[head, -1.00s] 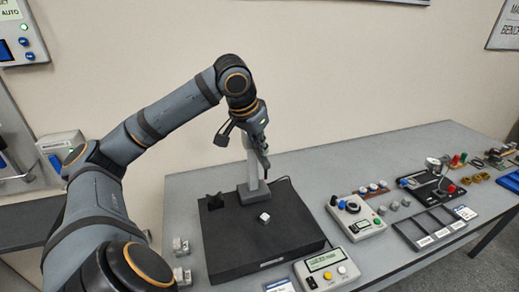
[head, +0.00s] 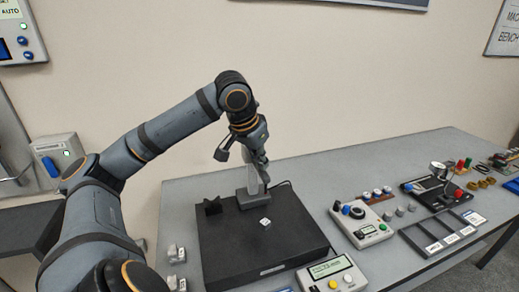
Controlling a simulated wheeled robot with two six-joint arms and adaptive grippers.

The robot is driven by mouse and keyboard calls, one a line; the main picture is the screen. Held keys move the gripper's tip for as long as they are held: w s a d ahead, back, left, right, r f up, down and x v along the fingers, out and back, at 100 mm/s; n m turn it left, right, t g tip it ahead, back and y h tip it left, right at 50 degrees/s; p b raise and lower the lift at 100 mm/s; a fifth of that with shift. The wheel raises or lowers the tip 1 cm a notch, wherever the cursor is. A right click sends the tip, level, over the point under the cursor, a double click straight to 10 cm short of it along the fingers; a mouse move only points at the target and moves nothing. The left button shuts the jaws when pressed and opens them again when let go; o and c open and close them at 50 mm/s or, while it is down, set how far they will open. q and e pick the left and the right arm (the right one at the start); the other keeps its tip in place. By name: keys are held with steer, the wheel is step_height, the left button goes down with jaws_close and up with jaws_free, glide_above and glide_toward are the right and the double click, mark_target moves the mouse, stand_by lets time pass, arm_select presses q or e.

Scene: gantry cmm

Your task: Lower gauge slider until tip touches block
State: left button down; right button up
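The gauge stand, a light grey column on a grey foot (head: 250,199), stands at the back of a black plate (head: 225,261). A small white block (head: 265,223) lies on the plate just in front of the foot. My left gripper (head: 240,153) is at the upper part of the column and covers the slider. One dark finger sticks out to the left of the column. Whether the fingers are closed on the slider is hidden. The gauge tip cannot be made out, so its gap to the block cannot be told. My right gripper is not in view.
A readout box (head: 332,275) with yellow and white buttons stands at the plate's front right. A control box (head: 361,224) with knobs and a dark tray (head: 437,232) lie farther right. Small metal pieces (head: 177,253) lie left of the plate. A dark V-shaped piece (head: 213,206) sits on the plate.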

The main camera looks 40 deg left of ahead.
mark_target(260, 171)
arm_select(q)
step_height(260, 171, down, 10)
steer(key=b, duration=0.9)
steer(key=shift+r, duration=0.15)
stand_by(0.8)
steer(key=shift+f+b, duration=0.75)
steer(key=shift+b, duration=0.1)
stand_by(0.4)
steer(key=shift+r, duration=0.1)
step_height(260, 171, up, 7)
steer(key=p, duration=0.7)
stand_by(0.3)
stand_by(0.4)
